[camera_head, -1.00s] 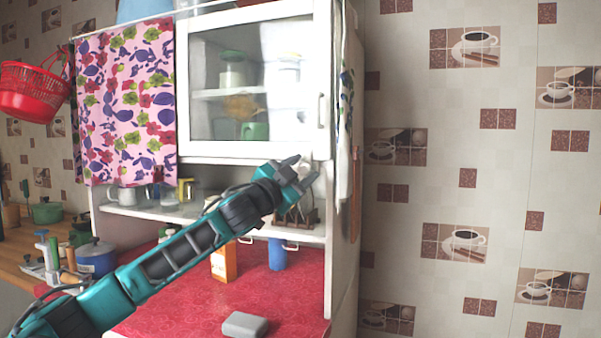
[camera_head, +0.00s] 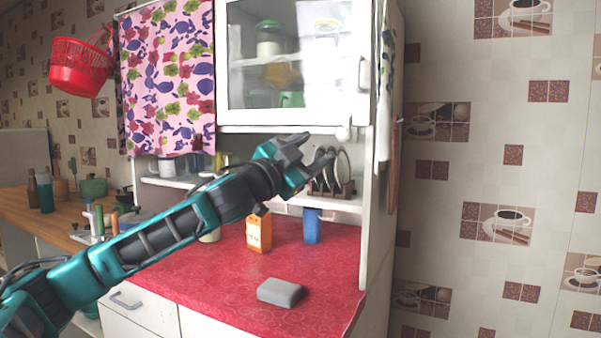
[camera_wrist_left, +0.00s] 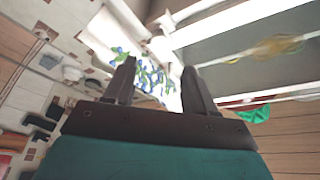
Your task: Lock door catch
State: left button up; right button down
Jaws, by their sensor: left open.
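The white cabinet's glass door (camera_head: 293,118) looks closed in the head view. A small round white knob-like piece (camera_head: 343,133), which may be the door catch, sits below the door's lower right corner. Its exact position is too small to read. My left gripper (camera_head: 318,152) is open and empty, just below and left of that piece, apart from it in the picture. In the left wrist view the gripper's two fingers (camera_wrist_left: 158,72) are spread with nothing between them. My right gripper is not in view.
A plate rack (camera_head: 338,190) stands on the shelf behind the gripper. A floral curtain (camera_head: 170,80) hangs left of the door. The patterned wall is right.

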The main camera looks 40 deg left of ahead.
pick_arm(q)
jog(key=b+v, duration=0.2)
jog(key=v, duration=0.1)
dwell(0.4)
dwell(0.4)
